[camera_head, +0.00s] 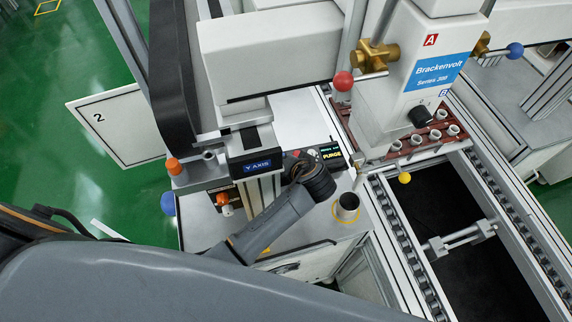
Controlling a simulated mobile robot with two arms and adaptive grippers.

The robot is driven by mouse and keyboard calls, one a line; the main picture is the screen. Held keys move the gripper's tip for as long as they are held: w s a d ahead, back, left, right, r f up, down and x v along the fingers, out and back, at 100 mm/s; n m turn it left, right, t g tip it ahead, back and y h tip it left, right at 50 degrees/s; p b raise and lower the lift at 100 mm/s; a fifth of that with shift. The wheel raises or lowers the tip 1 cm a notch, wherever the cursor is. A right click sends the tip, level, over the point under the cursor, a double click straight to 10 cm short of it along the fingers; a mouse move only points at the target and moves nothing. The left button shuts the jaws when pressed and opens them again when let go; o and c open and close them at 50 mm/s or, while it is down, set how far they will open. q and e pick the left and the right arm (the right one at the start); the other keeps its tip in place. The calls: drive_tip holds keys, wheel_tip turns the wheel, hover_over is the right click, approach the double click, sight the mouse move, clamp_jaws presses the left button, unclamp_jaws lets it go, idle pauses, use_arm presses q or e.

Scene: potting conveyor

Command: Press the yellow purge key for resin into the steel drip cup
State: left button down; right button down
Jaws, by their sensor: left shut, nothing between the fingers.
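The steel drip cup (347,206) stands upright on the pale bench top inside a yellow ring, with a dark opening. A small black display (331,152) reading "PURGE" in yellow sits on the key panel behind it. My left gripper (299,167) is shut and empty at the front of this panel, left of the display and up-left of the cup. My wrist and gripper cover part of the panel. I cannot make out the yellow purge key, nor whether the fingers touch a key. My right gripper is not in view.
A white dispensing head (391,105) labelled "Brackenvolt" hangs over a brown carrier (437,133) with several small cups. A conveyor chain (398,247) runs just right of the drip cup. A "Y AXIS" block (256,163) and an orange knob (173,166) stand left of my gripper.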

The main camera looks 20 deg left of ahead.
use_arm(q)
drive_tip(key=shift+f, duration=0.45)
idle(0.6)
drive_tip(key=shift+r, duration=0.1)
drive_tip(key=shift+r+p, duration=0.7)
drive_tip(key=shift+r, duration=0.15)
wheel_tip(320, 180, up, 2)
drive_tip(key=shift+r+p, duration=0.1)
drive_tip(key=shift+p, duration=0.35)
drive_tip(key=shift+r, duration=1.35)
